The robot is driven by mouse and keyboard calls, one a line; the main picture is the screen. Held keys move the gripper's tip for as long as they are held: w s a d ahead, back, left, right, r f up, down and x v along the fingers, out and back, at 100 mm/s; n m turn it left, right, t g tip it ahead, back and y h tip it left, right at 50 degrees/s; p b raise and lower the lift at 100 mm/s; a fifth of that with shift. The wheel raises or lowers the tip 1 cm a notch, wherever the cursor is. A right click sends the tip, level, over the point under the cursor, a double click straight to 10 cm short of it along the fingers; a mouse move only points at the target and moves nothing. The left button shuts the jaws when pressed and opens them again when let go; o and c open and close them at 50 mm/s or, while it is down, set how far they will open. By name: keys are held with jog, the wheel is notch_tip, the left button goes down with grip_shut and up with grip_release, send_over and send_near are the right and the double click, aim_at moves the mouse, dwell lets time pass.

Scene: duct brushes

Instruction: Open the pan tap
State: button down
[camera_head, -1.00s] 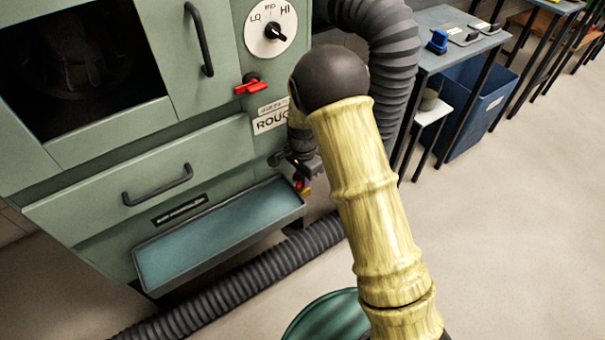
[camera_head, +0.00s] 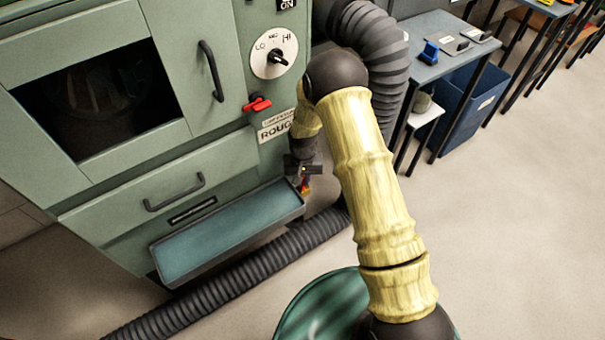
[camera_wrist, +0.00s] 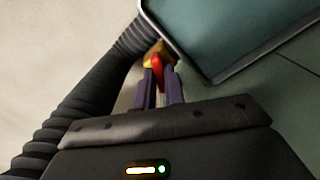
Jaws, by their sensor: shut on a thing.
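The pan tap (camera_wrist: 158,62) shows a red handle and a yellow-brass body beside the corner of the pan in the wrist view. It also shows in the head view (camera_head: 305,188) below my gripper, at the pan's right end. My gripper (camera_wrist: 158,80) is shut on the red handle, one finger on each side. In the head view my gripper (camera_head: 304,176) is small and partly merges with the tap. The teal pan (camera_head: 225,238) sits low on the front of the green cabinet; its rim (camera_wrist: 185,50) is close to the tap in the wrist view.
A second red lever (camera_head: 257,104) is higher on the cabinet (camera_head: 130,215), below a dial (camera_head: 273,52). A ribbed black hose (camera_head: 255,270) runs along the floor under the pan. Another thick hose (camera_head: 378,40) hangs behind my arm. Tables stand at the back right.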

jog(key=n+p, duration=0.3)
jog(key=n, duration=0.3)
dwell(0.5)
jog(key=shift+s, duration=0.1)
jog(key=c, duration=1.5)
grip_release()
notch_tip(320, 180, up, 17)
jog(key=p, duration=0.4)
jog(key=shift+r, duration=0.15)
